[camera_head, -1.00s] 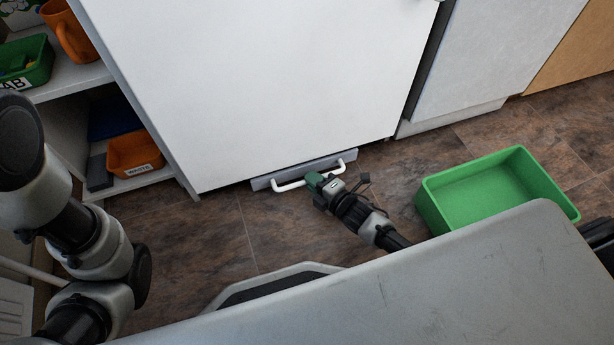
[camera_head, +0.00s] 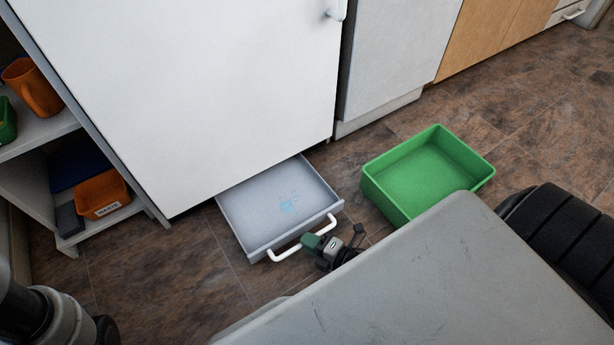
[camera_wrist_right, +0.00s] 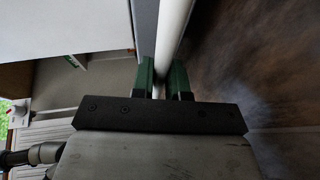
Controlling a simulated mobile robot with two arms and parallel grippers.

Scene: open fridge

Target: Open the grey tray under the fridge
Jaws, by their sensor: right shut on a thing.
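The grey tray (camera_head: 262,205) sticks out from under the white fridge (camera_head: 190,90) in the head view, with a light blue patch on its floor. Its white bar handle (camera_head: 284,254) runs along the front. My right gripper (camera_head: 312,241) is shut on the handle near its right part. In the right wrist view the green fingers (camera_wrist_right: 161,80) stand on either side of the white handle bar (camera_wrist_right: 175,35). The fridge door is shut. My left arm shows at the lower left of the head view; its gripper is out of view.
A green bin (camera_head: 425,175) stands on the floor right of the tray, close to my right gripper. A shelf (camera_head: 70,228) with an orange box (camera_head: 102,194) is at the left. My grey base top fills the lower right. Brown floor (camera_head: 160,255) left of the tray is clear.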

